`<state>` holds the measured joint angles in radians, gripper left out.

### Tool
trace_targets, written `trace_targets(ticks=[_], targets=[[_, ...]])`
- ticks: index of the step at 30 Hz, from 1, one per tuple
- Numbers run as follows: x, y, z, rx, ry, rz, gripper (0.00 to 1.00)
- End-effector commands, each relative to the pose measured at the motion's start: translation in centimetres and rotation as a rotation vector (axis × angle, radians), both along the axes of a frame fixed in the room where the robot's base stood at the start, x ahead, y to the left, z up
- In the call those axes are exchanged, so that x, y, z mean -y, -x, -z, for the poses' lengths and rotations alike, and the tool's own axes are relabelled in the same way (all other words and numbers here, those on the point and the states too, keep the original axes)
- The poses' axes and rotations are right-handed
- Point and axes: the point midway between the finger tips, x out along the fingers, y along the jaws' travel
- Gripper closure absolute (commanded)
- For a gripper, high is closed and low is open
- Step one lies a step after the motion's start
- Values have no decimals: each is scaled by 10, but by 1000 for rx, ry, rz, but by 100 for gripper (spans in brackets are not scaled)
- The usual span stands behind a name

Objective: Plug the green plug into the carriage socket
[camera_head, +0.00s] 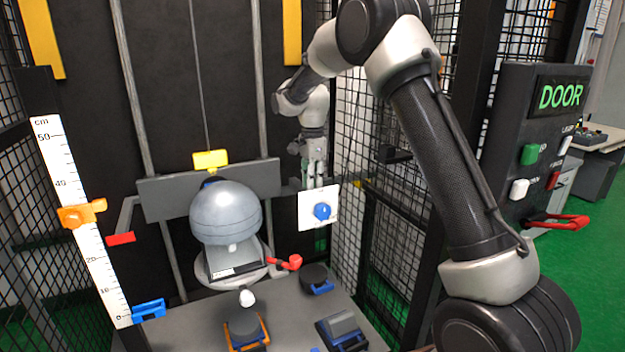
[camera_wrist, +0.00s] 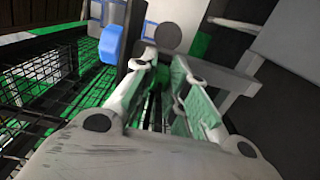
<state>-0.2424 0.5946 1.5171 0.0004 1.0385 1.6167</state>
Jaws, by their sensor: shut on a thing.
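My gripper (camera_head: 314,178) points down at the right end of the carriage's grey crossbar (camera_head: 160,199). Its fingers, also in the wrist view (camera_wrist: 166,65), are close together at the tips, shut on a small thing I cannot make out. No green plug shows clearly in either view. A white plate with a blue knob (camera_head: 321,211) hides what is below my fingertips. The blue knob shows left of my fingers in the wrist view (camera_wrist: 112,41). The carriage carries a grey dome-shaped headform (camera_head: 225,212) and a yellow block (camera_head: 210,160). I cannot tell its socket apart.
A scale (camera_head: 76,210) with orange and blue markers stands left. Red handles (camera_head: 121,238) (camera_head: 291,262) flank the carriage. Dark anvils (camera_head: 315,277) (camera_head: 342,328) (camera_head: 243,327) rest on the grey base. Mesh walls and a door panel (camera_head: 530,150) bound the right side.

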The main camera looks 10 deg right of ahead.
Motion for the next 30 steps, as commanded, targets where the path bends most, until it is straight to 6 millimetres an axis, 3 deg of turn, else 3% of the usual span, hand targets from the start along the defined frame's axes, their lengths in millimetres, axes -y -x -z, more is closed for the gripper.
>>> trace_targets(ticks=[16, 17, 21, 30], targets=[[0, 0, 4, 0, 0, 0, 98], [0, 0, 4, 0, 0, 0, 81], [0, 0, 3, 0, 0, 0, 60], [0, 0, 2, 1, 0, 0, 60]])
